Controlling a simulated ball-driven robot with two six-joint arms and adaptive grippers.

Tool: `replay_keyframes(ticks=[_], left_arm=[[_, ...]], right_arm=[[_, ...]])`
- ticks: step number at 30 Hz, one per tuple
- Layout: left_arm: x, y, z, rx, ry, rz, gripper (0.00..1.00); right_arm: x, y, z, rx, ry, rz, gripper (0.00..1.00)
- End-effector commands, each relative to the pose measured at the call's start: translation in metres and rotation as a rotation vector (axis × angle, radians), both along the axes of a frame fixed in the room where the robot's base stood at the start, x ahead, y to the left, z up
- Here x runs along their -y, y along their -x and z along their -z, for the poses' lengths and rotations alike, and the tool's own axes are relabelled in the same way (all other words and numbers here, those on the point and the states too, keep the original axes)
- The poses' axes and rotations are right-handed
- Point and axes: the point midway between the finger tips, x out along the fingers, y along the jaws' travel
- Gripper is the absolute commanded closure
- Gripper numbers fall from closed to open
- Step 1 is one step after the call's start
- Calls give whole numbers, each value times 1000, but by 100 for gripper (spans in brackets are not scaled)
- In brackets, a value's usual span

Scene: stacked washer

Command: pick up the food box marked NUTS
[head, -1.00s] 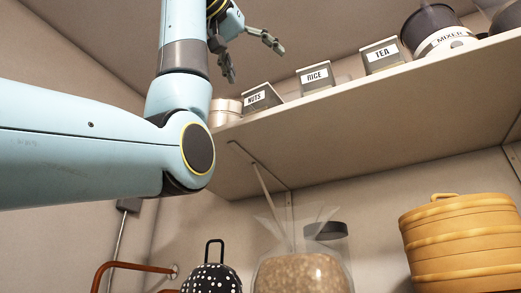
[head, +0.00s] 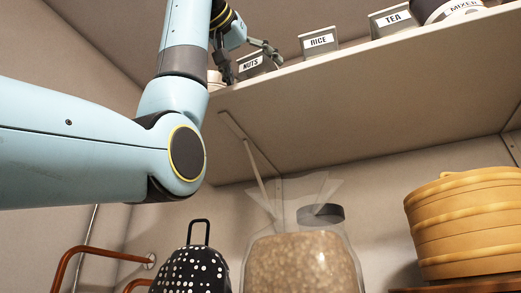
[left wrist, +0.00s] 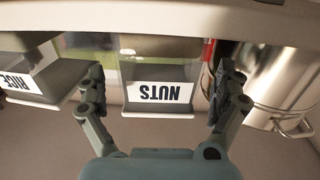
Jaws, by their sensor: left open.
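The food box marked NUTS (head: 254,66) stands on the high shelf, partly hidden by my left gripper in the head view. In the left wrist view the NUTS box (left wrist: 160,92) appears upside down, with its label facing the camera. My left gripper (head: 246,58) is open at the box. In the left wrist view the fingers of my left gripper (left wrist: 165,95) stand one on each side of the box, with a visible gap to the right finger. The left finger is close to the box's side; I cannot tell if it touches. My right gripper is not in view.
The RICE box (head: 319,42) is beside the NUTS box, and the TEA box (head: 392,19) is farther right on the shelf (head: 380,85). A metal pot (left wrist: 285,85) stands close to the right finger in the wrist view. Below are a jar (head: 303,260) and a wooden steamer (head: 465,225).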

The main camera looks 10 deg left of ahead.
Motion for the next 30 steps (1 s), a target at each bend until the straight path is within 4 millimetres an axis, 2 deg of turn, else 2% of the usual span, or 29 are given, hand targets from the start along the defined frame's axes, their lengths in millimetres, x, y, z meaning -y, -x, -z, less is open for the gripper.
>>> replay_keyframes(ticks=[1,6,15,30], left_arm=[[2,-9,-6,-4,-1,1,0],[8,-30,-5,-2,-1,1,0],[8,-35,-2,0,-1,0,1],[8,-35,-2,-1,-1,0,65]], right_arm=[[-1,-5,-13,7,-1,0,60],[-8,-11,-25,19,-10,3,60],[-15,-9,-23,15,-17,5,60],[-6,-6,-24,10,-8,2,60]])
